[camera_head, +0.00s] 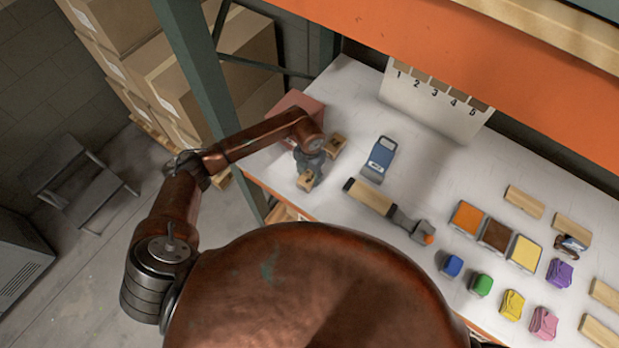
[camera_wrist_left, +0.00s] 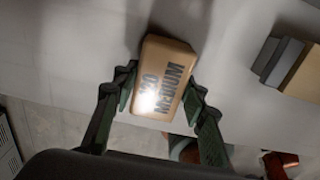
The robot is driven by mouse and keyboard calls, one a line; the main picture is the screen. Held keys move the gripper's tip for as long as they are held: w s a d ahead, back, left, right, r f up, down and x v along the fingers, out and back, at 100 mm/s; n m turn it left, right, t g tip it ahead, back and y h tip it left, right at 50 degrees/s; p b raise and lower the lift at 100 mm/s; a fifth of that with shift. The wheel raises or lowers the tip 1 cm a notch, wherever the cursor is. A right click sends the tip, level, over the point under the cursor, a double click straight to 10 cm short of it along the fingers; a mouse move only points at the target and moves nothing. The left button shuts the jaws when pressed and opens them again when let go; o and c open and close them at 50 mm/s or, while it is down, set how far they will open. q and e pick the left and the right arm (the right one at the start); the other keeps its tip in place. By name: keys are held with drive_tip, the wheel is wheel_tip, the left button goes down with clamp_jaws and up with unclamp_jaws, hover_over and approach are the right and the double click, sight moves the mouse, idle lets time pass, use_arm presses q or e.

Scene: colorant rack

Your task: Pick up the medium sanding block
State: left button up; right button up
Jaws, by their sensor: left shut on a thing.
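The medium sanding block (camera_wrist_left: 163,78) is a tan block with "120 MEDIUM" printed in dark letters. In the left wrist view it sits between the two fingers of my left gripper (camera_wrist_left: 162,100), which is shut on it. In the head view my left gripper (camera_head: 308,168) points down over the left end of the white shelf, with the tan block (camera_head: 306,181) at its fingers near the front edge. The fingers partly hide the block there. I cannot tell whether it is clear of the shelf. My right gripper is not in view.
Another tan-topped block (camera_head: 336,145) lies close behind, and a reddish box (camera_head: 300,104) stands at the shelf's back left. A blue-grey tool (camera_head: 380,158) and a wooden-handled tool (camera_head: 390,208) lie to the right. Colored blocks stand further right.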

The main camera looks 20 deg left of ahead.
sight(310, 176)
use_arm(q)
drive_tip(key=c, duration=0.4)
drive_tip(key=shift+w+r+b, duration=0.1)
drive_tip(key=shift+r+b, duration=0.25)
drive_tip(key=shift+r, duration=0.2)
drive_tip(key=shift+s+r+b, duration=0.2)
drive_tip(key=shift+r+b, duration=0.3)
drive_tip(key=shift+r, duration=0.7)
drive_tip(key=s+d+r+b, duration=0.1)
drive_tip(key=s+r, duration=0.2)
drive_tip(key=s, duration=0.1)
drive_tip(key=s+d+r+b, duration=0.1)
drive_tip(key=s+r, duration=0.2)
drive_tip(key=s, duration=0.1)
drive_tip(key=s+d+r+b, duration=0.1)
drive_tip(key=s+d+r, duration=0.1)
drive_tip(key=s, duration=0.3)
drive_tip(key=shift+s+r, duration=0.1)
drive_tip(key=shift+r, duration=0.65)
